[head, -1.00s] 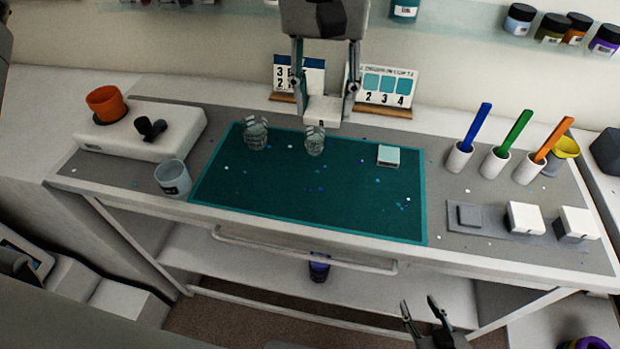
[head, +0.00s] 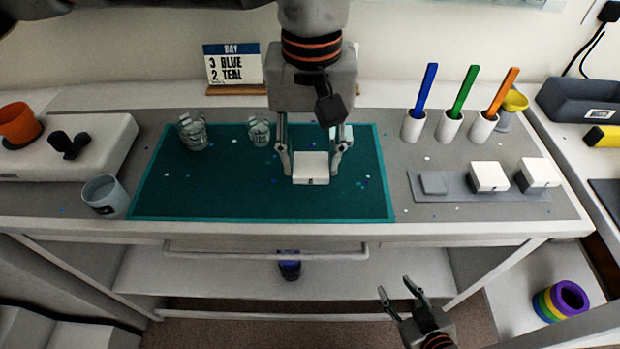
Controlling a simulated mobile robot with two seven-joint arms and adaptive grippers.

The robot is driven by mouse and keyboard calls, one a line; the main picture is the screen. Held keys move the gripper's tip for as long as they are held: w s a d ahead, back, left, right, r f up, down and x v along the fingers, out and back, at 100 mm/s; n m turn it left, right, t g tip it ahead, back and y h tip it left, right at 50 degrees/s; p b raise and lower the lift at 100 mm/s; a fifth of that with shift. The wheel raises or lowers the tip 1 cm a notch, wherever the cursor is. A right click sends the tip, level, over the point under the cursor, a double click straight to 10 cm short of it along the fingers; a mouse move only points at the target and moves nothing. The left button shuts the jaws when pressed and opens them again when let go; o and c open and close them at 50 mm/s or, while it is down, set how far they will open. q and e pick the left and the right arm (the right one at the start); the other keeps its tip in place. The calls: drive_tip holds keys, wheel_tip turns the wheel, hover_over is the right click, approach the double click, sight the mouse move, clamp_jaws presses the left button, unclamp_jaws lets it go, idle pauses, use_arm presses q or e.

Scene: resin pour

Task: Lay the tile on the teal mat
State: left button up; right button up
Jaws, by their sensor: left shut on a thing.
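A white square tile (head: 311,168) is held between the fingers of my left gripper (head: 311,164), over the right-centre part of the teal mat (head: 215,200). The tile looks level and close to the mat; I cannot tell whether it touches. My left gripper is shut on its two sides. My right gripper (head: 402,292) is open and empty, low in front of the table.
Two clear cups (head: 193,133) (head: 259,131) stand at the mat's back edge, and a bluish cup (head: 105,197) stands left of it. To the right are white blocks (head: 489,176) on a grey strip and holders with coloured sticks (head: 413,126). The mat's left and front are clear.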

sight(311, 194)
use_arm(q)
drive_tip(key=shift+f, duration=2.95)
use_arm(e)
drive_tip(key=shift+s+d+f, duration=0.1)
drive_tip(key=shift+s+f, duration=0.2)
drive_tip(key=shift+f, duration=0.15)
use_arm(q)
drive_tip(key=shift+f, duration=0.15)
drive_tip(key=o, duration=1.1)
